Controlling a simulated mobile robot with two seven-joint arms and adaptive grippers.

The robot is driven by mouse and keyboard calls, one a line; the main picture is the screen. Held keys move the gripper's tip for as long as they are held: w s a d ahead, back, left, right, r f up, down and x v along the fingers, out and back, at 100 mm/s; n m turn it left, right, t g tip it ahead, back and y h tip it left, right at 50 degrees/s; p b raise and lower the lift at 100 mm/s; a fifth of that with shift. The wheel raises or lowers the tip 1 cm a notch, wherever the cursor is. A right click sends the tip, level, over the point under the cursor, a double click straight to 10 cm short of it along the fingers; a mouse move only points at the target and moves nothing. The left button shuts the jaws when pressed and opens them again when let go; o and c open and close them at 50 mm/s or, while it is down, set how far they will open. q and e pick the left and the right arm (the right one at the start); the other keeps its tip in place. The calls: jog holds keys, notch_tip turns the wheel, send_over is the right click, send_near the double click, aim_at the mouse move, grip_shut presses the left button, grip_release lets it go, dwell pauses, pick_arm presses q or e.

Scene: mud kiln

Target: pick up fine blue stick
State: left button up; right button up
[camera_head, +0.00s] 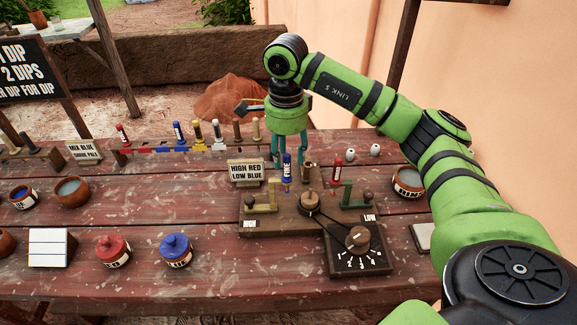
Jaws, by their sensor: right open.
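The fine blue stick (287,168) stands upright in a wooden stand (268,221) in the middle of the table, its lettered label facing me. My right gripper (290,157) points down over the stand, open, with its teal fingers apart on either side of the stick's upper part in the picture. I cannot tell whether the fingers touch the stick or are a little behind it. My left gripper is not in view.
A red stick (336,175) stands right of the blue one. A sign (246,171) is close on the left. A dial box (357,259) is in front. A rack of several sticks (180,149) is further left.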

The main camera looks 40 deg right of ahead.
aim_at(287, 177)
notch_tip(287, 177, down, 5)
jog(key=shift+r+p, duration=0.2)
jog(key=shift+p, duration=0.9)
jog(key=shift+w+f, duration=0.1)
jog(key=shift+f, duration=0.4)
grip_shut()
